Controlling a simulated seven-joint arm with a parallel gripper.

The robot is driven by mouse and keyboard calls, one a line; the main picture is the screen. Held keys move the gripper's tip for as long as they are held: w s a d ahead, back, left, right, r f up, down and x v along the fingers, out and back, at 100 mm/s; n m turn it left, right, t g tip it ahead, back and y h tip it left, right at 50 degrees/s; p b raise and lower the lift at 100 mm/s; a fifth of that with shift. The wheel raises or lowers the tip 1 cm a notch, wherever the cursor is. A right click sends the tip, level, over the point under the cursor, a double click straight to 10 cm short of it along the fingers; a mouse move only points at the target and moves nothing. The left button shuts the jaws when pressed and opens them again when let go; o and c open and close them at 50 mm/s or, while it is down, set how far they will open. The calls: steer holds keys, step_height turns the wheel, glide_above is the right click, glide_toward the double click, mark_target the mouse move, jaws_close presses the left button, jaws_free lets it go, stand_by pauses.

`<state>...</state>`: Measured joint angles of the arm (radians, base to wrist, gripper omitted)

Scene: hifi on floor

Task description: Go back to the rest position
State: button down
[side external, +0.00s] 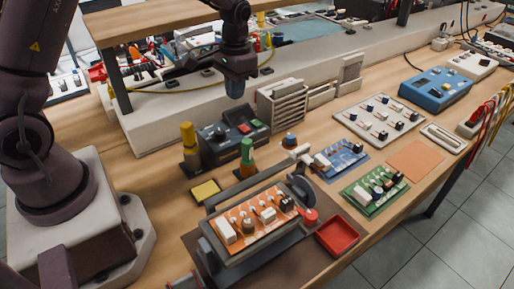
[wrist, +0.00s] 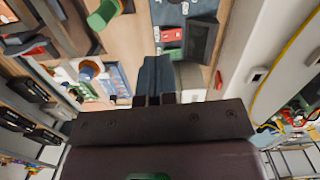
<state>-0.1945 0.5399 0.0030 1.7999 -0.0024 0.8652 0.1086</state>
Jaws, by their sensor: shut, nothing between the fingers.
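My gripper (side external: 235,90) hangs above the back of the workbench in the side external view, pointing down. Its fingers are shut with nothing between them. It is above the area of a dark control box (side external: 232,136) with red and green parts, apart from it. In the wrist view, the fingers (wrist: 153,100) are together in front of my dark gripper body. The box also shows in the wrist view (wrist: 172,52), beyond the fingers.
An orange circuit board (side external: 250,222) sits in a dark fixture at the front. A red tray (side external: 338,236), a blue board (side external: 340,158) and a green board (side external: 374,190) lie to its right. Grey racks (side external: 283,104) stand right of my gripper. A raised shelf (side external: 160,22) is behind.

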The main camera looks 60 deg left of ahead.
steer(key=s+d+r+t, duration=0.3)
steer(key=s+d+r, duration=0.1)
steer(key=s+r, duration=0.4)
steer(key=s+d+r+m+t, duration=0.1)
steer(key=s+d+r+t, duration=0.2)
steer(key=s+r, duration=0.6)
steer(key=shift+s+d+r, duration=0.3)
steer(key=shift+s+d, duration=0.05)
steer(key=shift+s, duration=1.05)
